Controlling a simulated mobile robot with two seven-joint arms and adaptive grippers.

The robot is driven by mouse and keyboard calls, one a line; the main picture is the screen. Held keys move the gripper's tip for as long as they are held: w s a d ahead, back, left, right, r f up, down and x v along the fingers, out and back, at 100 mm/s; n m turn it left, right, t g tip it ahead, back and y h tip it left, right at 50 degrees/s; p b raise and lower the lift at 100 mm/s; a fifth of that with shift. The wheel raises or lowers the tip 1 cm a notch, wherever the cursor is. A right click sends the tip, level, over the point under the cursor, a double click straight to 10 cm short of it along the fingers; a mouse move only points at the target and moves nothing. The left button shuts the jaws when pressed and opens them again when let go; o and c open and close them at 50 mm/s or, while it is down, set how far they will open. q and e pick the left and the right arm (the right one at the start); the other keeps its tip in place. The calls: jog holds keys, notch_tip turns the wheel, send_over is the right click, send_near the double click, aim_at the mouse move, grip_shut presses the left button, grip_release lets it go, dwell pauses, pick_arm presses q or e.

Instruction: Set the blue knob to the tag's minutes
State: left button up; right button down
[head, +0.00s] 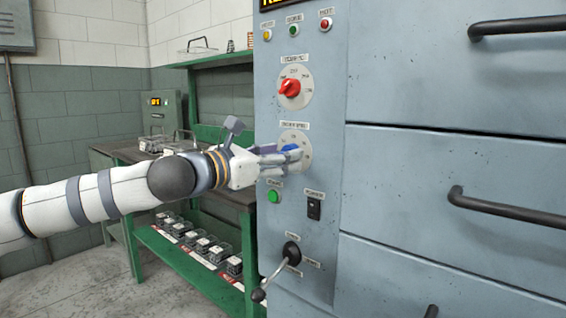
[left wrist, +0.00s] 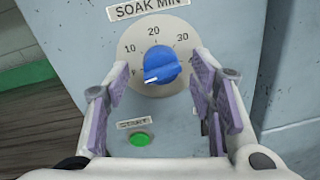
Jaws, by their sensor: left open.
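The blue knob (head: 291,149) is on the white soak-minutes dial (head: 303,140) on the grey machine front. In the left wrist view the knob (left wrist: 162,65) has a white mark at its lower left, pointing below the 10. The numbers 10, 20 and 30 show on the dial (left wrist: 152,27); its lower sides are partly hidden by the fingers. My left gripper (head: 276,155) is at the dial, its fingers open with one on each side of the knob, apart from it in the wrist view. No tag with readable minutes shows. My right gripper is out of view.
A red knob (head: 289,88) sits above, and a green start button (head: 274,196), black switch (head: 314,207) and lever (head: 277,272) below. Drawers with black handles (head: 510,208) are at right. A green bench (head: 150,238) with several small trays stands behind my left arm.

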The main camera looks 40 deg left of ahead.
pick_arm(q)
jog(key=shift+w+d, duration=0.1)
jog(key=shift+w, duration=0.25)
jog(key=shift+c, duration=0.2)
jog(key=c, duration=1.1)
